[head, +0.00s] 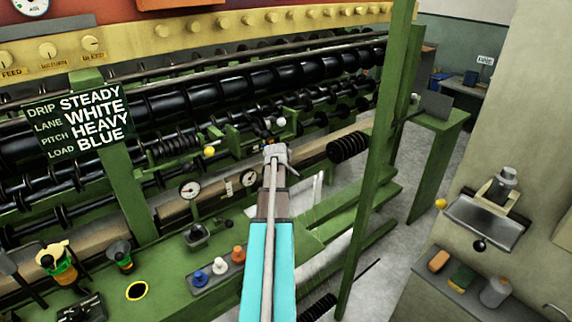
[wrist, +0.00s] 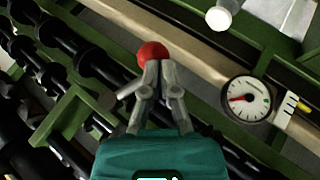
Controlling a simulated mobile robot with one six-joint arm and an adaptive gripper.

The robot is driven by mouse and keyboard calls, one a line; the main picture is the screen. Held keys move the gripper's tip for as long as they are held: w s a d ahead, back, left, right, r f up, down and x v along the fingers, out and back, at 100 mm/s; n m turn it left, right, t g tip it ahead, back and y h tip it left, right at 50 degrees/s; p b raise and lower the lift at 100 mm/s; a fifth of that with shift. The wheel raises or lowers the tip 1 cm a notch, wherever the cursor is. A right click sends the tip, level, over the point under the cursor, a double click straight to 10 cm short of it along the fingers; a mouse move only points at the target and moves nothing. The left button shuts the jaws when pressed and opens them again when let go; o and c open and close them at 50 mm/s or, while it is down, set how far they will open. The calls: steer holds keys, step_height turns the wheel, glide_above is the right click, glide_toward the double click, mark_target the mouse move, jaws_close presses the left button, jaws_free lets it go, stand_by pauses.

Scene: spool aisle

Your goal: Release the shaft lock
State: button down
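A red ball knob (wrist: 152,53) shows in the wrist view right at my fingertips; I cannot tell which part of the machine it belongs to or whether it is the shaft lock. My gripper (wrist: 158,68) has its two grey fingers drawn together, their tips overlapping the ball's lower edge. I cannot tell whether they touch it. In the head view my gripper (head: 275,153) reaches into the green spool machine, in front of its black rollers, and hides what lies behind it. A white ball (head: 281,121) and a yellow ball (head: 209,151) stand on the machine nearby.
A round gauge (wrist: 246,100) sits on the rail beside my gripper. A sign (head: 80,115) hangs at the left. Blue, white and orange pegs (head: 220,268) stand on the green bench. A green post (head: 375,160) rises to the right of my arm.

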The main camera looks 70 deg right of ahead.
steer(key=w+a+f+p+v, duration=0.1)
steer(key=p+v, duration=0.6)
steer(key=v, duration=0.6)
steer(key=shift+a+p, duration=0.4)
steer(key=shift+a, duration=0.15)
steer(key=shift+s, duration=0.25)
